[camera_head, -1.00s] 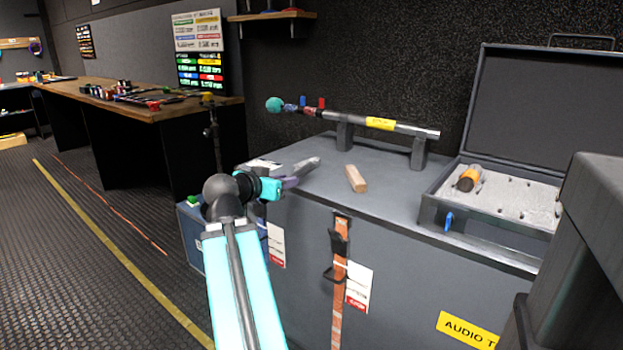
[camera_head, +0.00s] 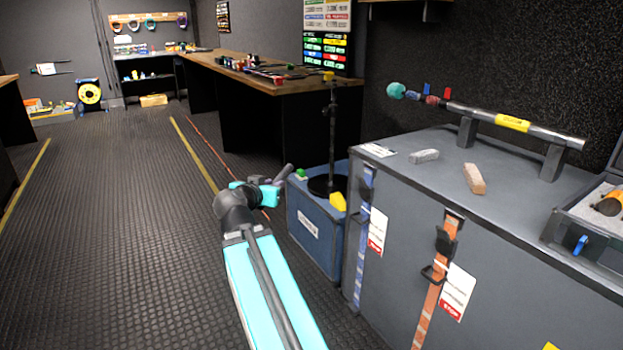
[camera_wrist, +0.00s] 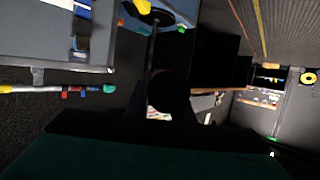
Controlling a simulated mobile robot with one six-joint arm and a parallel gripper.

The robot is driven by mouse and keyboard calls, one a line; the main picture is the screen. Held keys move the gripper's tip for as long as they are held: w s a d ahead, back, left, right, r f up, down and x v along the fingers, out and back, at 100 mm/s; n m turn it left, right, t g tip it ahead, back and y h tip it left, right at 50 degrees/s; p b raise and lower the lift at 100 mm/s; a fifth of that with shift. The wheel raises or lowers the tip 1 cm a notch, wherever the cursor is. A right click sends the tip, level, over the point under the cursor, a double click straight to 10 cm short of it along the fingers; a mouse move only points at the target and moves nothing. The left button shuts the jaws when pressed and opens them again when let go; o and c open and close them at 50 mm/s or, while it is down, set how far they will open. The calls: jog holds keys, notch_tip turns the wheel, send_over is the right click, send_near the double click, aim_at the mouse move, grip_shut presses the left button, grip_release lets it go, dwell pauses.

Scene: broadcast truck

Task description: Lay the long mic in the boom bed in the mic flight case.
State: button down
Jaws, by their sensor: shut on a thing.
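My gripper (camera_head: 270,185) is at the end of my cyan arm, in the air left of the grey trunk. It is shut on a dark, slim, rod-like thing (camera_head: 284,173), which I take for the long mic; only a short part shows. In the wrist view, a dark shape (camera_wrist: 172,95) fills the middle, too dark to make out. The mic flight case (camera_head: 568,235) is cut off at the right edge, far from my gripper. Part of its pale foam shows, with an orange and black thing (camera_head: 608,203) in it. The boom bed cannot be made out.
A boom pole (camera_head: 545,131) with a teal tip rests on two stands on the trunk (camera_head: 420,195). A grey block (camera_head: 424,155) and a wooden block (camera_head: 474,178) lie before it. A blue bin (camera_head: 312,230) stands left of the trunk. Floor on the left is clear.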

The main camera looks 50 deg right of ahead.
jog(key=w+a+f+n+t+y, duration=0.25)
jog(key=w+a, duration=0.35)
jog(key=a, duration=0.3)
jog(key=w+a+f+n+t+y, duration=0.25)
jog(key=w+a, duration=0.25)
jog(key=a, duration=0.5)
jog(key=w+a+r+n+t+y, duration=0.1)
jog(key=w+a+n+y, duration=0.2)
jog(key=a, duration=0.6)
jog(key=w+a+r+n+t+y, duration=0.1)
jog(key=w+a+r+n+y, duration=0.1)
jog(key=a, duration=0.7)
jog(key=w+n+y, duration=0.1)
jog(key=n+y, duration=0.1)
jog(key=shift+a+t+y, duration=0.3)
jog(key=shift+a, duration=0.1)
jog(key=shift+s+r, duration=0.1)
jog(key=shift+s, duration=0.05)
